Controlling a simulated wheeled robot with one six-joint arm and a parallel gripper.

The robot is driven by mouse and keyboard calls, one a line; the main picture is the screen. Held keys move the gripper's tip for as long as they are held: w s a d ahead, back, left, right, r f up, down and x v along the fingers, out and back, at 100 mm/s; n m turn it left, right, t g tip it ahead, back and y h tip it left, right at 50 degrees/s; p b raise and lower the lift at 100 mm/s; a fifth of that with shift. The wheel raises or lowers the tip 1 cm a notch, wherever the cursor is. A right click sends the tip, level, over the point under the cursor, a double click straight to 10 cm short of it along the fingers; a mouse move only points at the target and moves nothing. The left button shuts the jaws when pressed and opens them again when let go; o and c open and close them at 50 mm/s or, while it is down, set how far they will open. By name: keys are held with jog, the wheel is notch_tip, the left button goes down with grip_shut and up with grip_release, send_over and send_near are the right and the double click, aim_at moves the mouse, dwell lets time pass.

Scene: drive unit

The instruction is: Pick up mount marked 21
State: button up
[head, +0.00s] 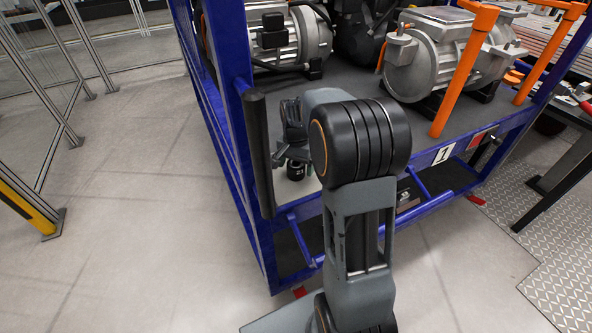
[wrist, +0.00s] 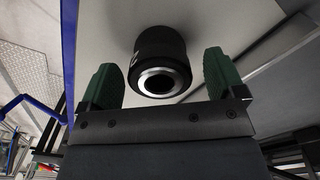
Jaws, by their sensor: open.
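The mount is a black cylinder (wrist: 161,45) with a bright metal ring around a dark opening, in the upper middle of the wrist view. A white mark shows partly on its left side; I cannot read the number. My gripper (wrist: 159,72) is open, with one green finger on each side of the mount and a gap on both sides. In the head view my gripper (head: 283,160) is beside the cart's front left post, and the small dark mount (head: 296,171) shows just below it on a pale surface. My arm hides part of that area.
A blue-framed cart (head: 240,135) carries grey motors (head: 430,55) on its upper deck. Orange uprights (head: 465,70) and a black-padded post (head: 258,150) stand close to my arm. A dark workbench (head: 570,160) is at the right. The floor on the left is clear.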

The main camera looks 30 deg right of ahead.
jog(key=shift+f, duration=0.9)
jog(key=shift+c, duration=0.5)
jog(key=c, duration=1.2)
